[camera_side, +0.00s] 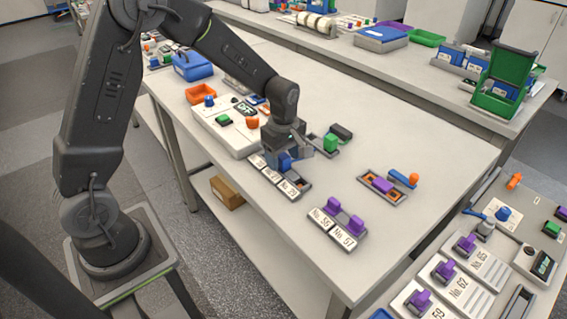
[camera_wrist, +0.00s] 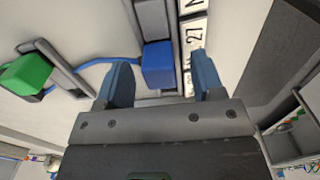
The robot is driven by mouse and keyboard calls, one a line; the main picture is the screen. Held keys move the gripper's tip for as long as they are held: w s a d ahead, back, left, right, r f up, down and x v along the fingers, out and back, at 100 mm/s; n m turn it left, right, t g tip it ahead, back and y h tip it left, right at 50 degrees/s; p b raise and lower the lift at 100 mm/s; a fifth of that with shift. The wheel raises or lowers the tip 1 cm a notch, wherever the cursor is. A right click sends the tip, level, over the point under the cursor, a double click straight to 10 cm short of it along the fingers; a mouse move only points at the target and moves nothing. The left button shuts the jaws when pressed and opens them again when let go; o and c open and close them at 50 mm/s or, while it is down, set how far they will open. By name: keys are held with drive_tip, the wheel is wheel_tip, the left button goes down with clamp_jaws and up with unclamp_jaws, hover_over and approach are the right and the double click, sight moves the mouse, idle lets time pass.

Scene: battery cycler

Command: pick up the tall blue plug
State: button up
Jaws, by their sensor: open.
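A blue block-shaped plug (camera_wrist: 158,65) stands on a rack beside number labels in the wrist view. It lies between and slightly beyond the two blue-tipped fingers of my gripper (camera_wrist: 163,74), with a visible gap on both sides. The fingers are open and hold nothing. In the side view my gripper (camera_side: 290,153) is low over the labelled rack (camera_side: 268,172), and blue shows under it. I cannot tell there which blue is plug and which is fingertip. The plug's lower part is hidden.
A green block (camera_wrist: 26,73) sits left of the plug in the wrist view, with a blue cable (camera_wrist: 95,61) between them. In the side view a white control box (camera_side: 215,125) stands left of my gripper. Purple plugs (camera_side: 355,224) stand to the right. The table between is clear.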

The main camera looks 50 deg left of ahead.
drive_tip(key=shift+f, duration=0.75)
drive_tip(key=shift+c, duration=0.3)
drive_tip(key=c, duration=0.9)
drive_tip(key=shift+r, duration=0.1)
drive_tip(key=shift+c, duration=0.2)
